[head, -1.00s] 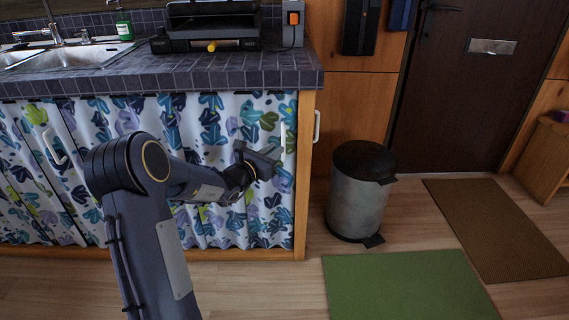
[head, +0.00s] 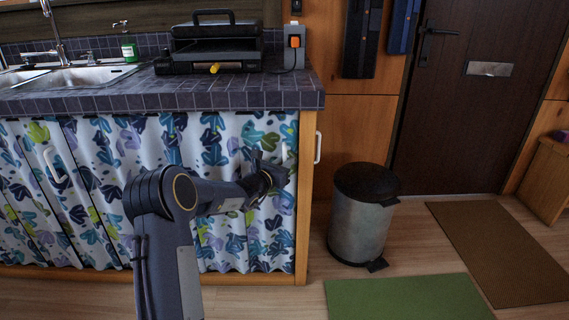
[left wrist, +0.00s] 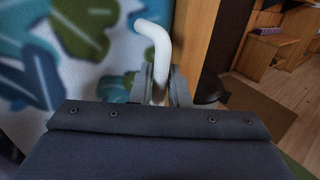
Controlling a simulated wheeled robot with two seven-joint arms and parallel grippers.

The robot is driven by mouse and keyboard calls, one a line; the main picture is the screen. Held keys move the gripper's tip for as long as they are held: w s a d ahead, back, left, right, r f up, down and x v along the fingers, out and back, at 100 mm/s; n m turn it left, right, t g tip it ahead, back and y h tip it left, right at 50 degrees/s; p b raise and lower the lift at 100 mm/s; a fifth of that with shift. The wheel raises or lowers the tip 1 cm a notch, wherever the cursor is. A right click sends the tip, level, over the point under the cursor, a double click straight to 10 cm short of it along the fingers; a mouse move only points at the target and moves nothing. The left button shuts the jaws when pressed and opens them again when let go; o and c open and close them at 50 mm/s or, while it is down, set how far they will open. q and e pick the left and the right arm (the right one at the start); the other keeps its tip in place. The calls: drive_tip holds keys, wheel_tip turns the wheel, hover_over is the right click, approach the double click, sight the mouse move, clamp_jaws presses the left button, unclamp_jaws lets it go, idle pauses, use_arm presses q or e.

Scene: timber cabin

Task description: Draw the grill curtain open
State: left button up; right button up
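The grill curtain (head: 225,235) is white with blue, teal and green leaves and hangs below the counter, under the grill (head: 210,50). It covers the opening as far as the wooden post on the right. Its upright white handle (head: 284,153) is near that post, and its curved top shows in the left wrist view (left wrist: 155,38). My left gripper (head: 274,171) is at the handle. In the left wrist view its fingers (left wrist: 160,88) sit close on both sides of the handle and seem closed around it. The lower handle is hidden. My right gripper is out of view.
A wooden post (head: 305,200) with another white handle (head: 318,147) ends the cabinet. A metal pedal bin (head: 358,225) stands to its right. Green (head: 400,300) and brown (head: 490,245) mats lie on the floor. A second handle (head: 50,165) is on the left curtain.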

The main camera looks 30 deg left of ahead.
use_arm(q)
clamp_jaws()
